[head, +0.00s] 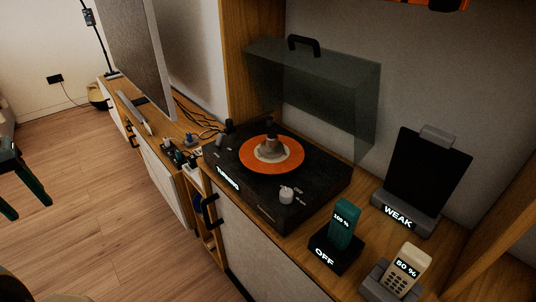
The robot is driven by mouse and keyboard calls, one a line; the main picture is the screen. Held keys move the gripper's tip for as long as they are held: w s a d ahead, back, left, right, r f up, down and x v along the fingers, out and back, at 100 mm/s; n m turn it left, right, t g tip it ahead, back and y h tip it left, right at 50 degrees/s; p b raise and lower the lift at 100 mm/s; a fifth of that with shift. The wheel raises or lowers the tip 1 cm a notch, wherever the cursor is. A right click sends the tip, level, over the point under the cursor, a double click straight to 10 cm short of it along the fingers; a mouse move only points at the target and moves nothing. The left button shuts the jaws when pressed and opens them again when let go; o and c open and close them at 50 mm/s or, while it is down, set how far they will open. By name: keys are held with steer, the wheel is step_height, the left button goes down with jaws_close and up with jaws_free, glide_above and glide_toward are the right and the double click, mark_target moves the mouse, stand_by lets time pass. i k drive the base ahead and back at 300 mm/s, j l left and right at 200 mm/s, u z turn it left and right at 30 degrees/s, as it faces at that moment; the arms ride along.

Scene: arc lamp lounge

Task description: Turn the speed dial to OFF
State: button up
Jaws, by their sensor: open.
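A black turntable (240,185) stands on the wooden cabinet in the middle of the head view. Its speed dial is a small silver-white knob (286,194) near the front right part of its top. Small marks beside the knob are too small to read. A lit label on the turntable's front reads "TURNING" (228,178). An orange record (291,157) with a pale centre lies on the platter, with a grey piece standing at its middle. The clear, smoky lid (320,95) is raised behind it, with a black handle on its edge. My gripper is not in view.
Right of the turntable stand a green device (341,224) in a black dock labelled "OFF" (325,258), a beige phone (406,270) reading "80 %", and a dark panel (425,165) on a grey stand labelled "WEAK". Small items and cables lie left. Wooden floor (95,200) is open in front.

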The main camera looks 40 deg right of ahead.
mark_target(286, 193)
steer(key=j+z, duration=0.15)
steer(key=z, duration=0.2)
steer(key=i+j+z, duration=0.1)
steer(key=z, duration=0.25)
steer(key=j+z, duration=0.2)
steer(key=z, duration=0.2)
